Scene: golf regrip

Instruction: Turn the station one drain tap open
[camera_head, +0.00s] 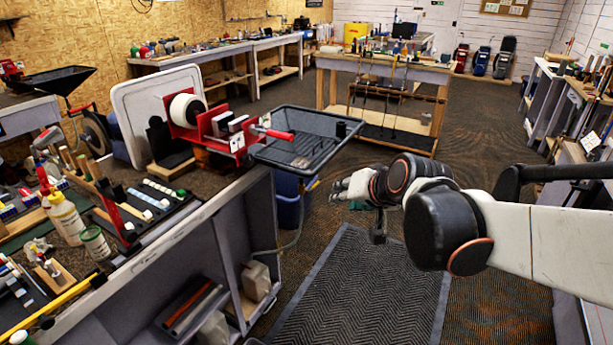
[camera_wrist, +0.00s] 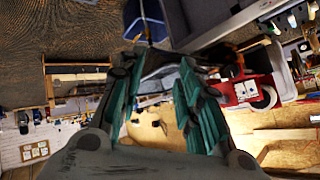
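A black drain tray (camera_head: 305,140) stands at the end of the left bench, beside a red clamp station (camera_head: 215,125). A thin hose (camera_head: 300,215) hangs below the tray, next to a blue bin (camera_head: 288,190). I cannot make out the drain tap in either view. My gripper (camera_head: 342,188) is in the air right of the bin and below the tray's right end, apart from both. In the wrist view my gripper (camera_wrist: 157,85) has its teal-padded fingers spread, with nothing held between them. The bin (camera_wrist: 148,22) and the red station (camera_wrist: 245,88) also show there.
The left bench (camera_head: 185,225) holds bottles, grips and tools, with jugs (camera_head: 256,280) on its shelf. A dark floor mat (camera_head: 360,290) lies clear below my arm. A table with clubs (camera_head: 385,68) stands behind, and another bench (camera_head: 570,100) lines the right.

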